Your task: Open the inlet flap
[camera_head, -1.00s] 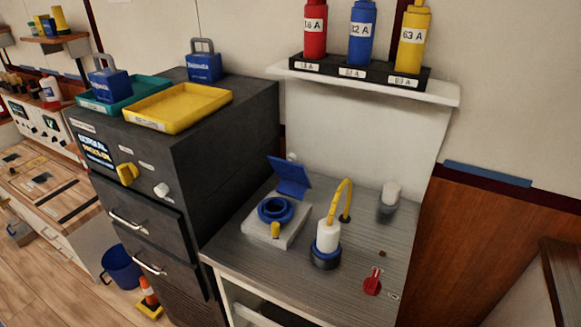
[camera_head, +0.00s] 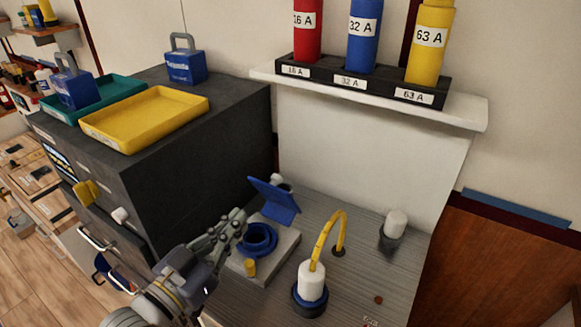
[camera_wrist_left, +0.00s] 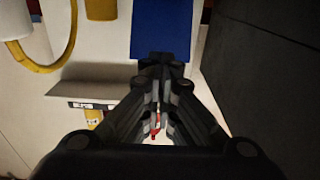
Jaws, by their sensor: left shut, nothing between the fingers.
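The blue inlet flap (camera_head: 275,200) stands raised and tilted behind the blue inlet ring (camera_head: 258,238), which sits on a pale grey block on the bench. The ring's opening is uncovered. In the left wrist view the blue flap (camera_wrist_left: 160,28) shows just past the fingertips. My left gripper (camera_head: 238,219) is shut and empty, with its tips beside the ring and left of the flap. The left wrist view shows its closed fingers (camera_wrist_left: 161,62); I cannot tell whether they touch the flap. My right gripper is not in view.
A white plug (camera_head: 312,280) with a yellow cable (camera_head: 326,238) stands right of the inlet. A dark cabinet (camera_head: 205,160) with a yellow tray (camera_head: 145,118) rises on the left. A white shelf (camera_head: 462,112) with red, blue and yellow cylinders overhangs the back.

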